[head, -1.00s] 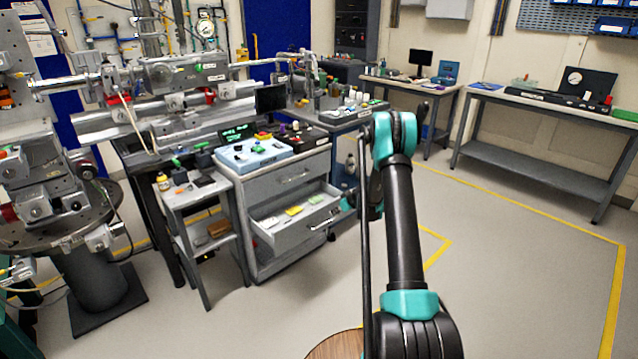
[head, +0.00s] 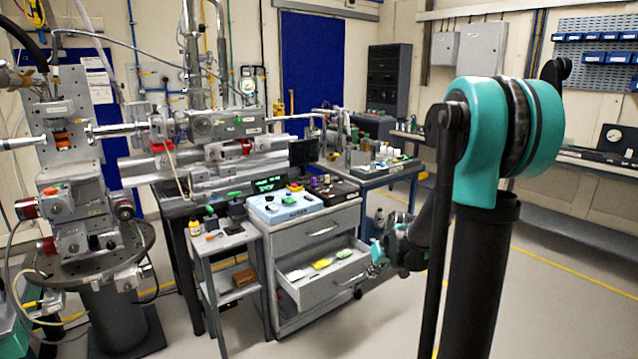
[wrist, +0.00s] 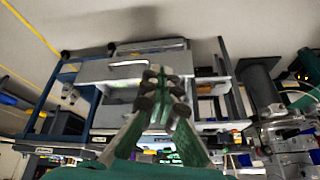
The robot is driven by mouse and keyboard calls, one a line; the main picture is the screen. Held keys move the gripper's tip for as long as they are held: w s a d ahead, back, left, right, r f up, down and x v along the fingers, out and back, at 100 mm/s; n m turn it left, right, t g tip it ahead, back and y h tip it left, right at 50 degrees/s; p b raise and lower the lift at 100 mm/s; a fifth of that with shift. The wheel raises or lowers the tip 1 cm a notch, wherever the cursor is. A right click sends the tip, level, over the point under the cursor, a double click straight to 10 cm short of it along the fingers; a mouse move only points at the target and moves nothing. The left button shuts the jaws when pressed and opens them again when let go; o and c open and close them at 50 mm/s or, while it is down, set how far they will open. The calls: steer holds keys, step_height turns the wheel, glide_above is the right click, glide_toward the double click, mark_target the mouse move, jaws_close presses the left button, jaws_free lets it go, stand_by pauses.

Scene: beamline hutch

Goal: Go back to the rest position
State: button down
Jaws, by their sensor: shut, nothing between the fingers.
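My gripper (head: 377,254) is at the right end of the open drawer in the head view, apart from the cabinet as far as I can tell. In the wrist view my gripper (wrist: 166,78) has its fingers together with nothing between them. The wrist picture is turned over, with the floor at the top. My arm rises large at the right of the head view, its teal elbow close to the camera.
The grey drawer cabinet (head: 317,233) has an open drawer (head: 332,287) with several small items. A small side table (head: 222,242) stands left of it. A blue cart (head: 400,172) is behind. A round stage (head: 85,262) stands at left. Floor at the front is clear.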

steer(key=s+d+f+m+h, duration=0.1)
steer(key=s+d+m+h, duration=0.1)
steer(key=s, duration=2.2)
steer(key=shift+f+m+g, duration=0.35)
steer(key=shift+m+g, duration=0.05)
steer(key=shift+m, duration=0.1)
stand_by(4.5)
